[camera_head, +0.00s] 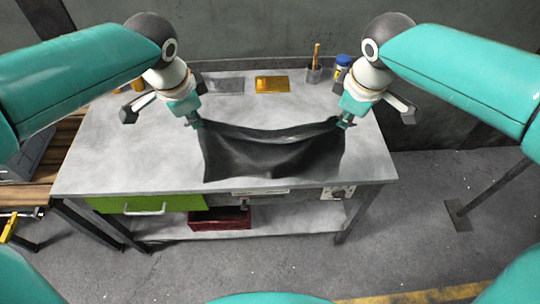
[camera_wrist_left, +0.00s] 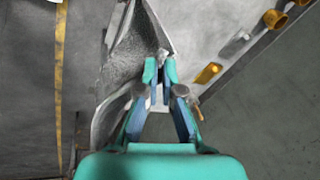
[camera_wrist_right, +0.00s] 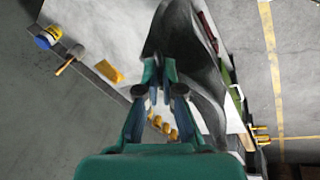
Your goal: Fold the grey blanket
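The dark grey blanket (camera_head: 268,155) hangs between my two grippers over the table, its top edge sagging in the middle and its lower part reaching the table's front area. My left gripper (camera_head: 196,122) is shut on its upper left corner; the left wrist view shows the blanket (camera_wrist_left: 140,50) running up from the fingertips (camera_wrist_left: 160,68). My right gripper (camera_head: 346,122) is shut on its upper right corner; the right wrist view shows the blanket (camera_wrist_right: 185,50) between and beyond the fingertips (camera_wrist_right: 158,70). Whether the lower edge touches the tabletop I cannot tell.
The grey table (camera_head: 110,150) has free room left and right of the blanket. A green drawer (camera_head: 150,204) and red box (camera_head: 220,218) are below.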

